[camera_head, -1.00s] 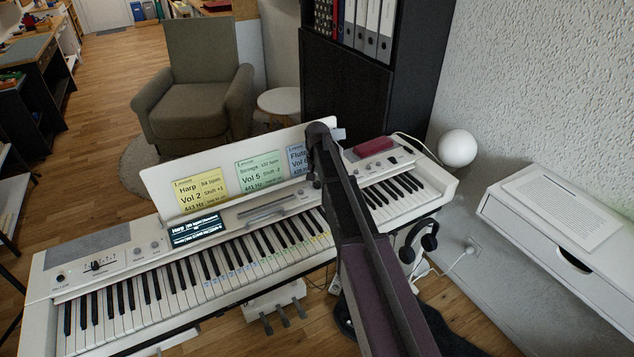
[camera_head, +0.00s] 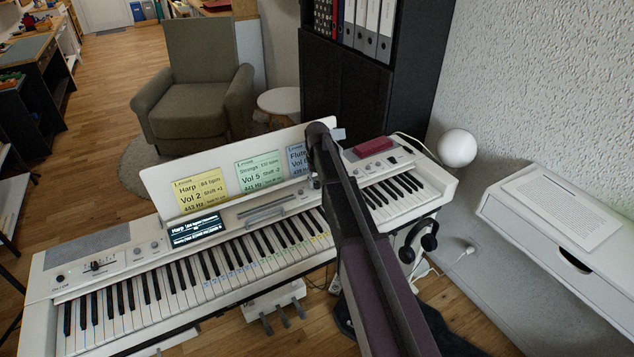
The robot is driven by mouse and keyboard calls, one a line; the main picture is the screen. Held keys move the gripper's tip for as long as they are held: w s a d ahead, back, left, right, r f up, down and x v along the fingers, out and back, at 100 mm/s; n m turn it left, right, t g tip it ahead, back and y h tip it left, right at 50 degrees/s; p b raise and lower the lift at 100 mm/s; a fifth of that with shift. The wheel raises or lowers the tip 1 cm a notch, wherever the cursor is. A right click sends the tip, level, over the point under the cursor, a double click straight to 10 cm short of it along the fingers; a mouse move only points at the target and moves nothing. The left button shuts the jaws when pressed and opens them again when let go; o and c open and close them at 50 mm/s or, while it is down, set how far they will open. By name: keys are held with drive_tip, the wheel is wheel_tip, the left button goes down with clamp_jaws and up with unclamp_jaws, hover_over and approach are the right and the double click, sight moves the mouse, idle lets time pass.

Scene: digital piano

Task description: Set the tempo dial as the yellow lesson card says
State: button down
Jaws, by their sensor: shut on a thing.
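The yellow lesson card (camera_head: 200,191) stands leftmost on the piano's music rest. It reads Harp, Vol 2 and 443 Hz, with a bpm figure that looks like 84 but is blurred. The piano's dark display (camera_head: 196,229) shows Harp and a small bpm figure I cannot read surely. My gripper (camera_head: 316,183) is low at the control panel right of the display, mostly hidden behind my arm. It is shut on a small control there, seemingly a dial. The control itself and its label are hidden, so I cannot tell its setting.
A green card (camera_head: 260,172) and a partly covered blue card (camera_head: 297,160) stand right of the yellow one. A dark red box (camera_head: 373,147) lies on the piano's right end. Headphones (camera_head: 420,240) hang at the front right. A white wall shelf (camera_head: 530,255) is at the right.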

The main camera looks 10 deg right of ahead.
sight(317, 182)
drive_tip(key=shift+c, duration=1.8)
unclamp_jaws()
drive_tip(key=shift+m, duration=0.4)
drive_tip(key=m, duration=0.4)
drive_tip(key=shift+m, duration=0.4)
drive_tip(key=shift+r+p, duration=0.35)
drive_tip(key=shift+p, duration=0.05)
wheel_tip(317, 182, up, 13)
drive_tip(key=p, duration=1.3)
drive_tip(key=s+f+n+b, duration=0.2)
drive_tip(key=s+n, duration=0.2)
drive_tip(key=s, duration=2.4)
drive_tip(key=shift+s+f+n+b, duration=0.25)
drive_tip(key=shift+f+n+b, duration=0.05)
drive_tip(key=shift+n, duration=0.1)
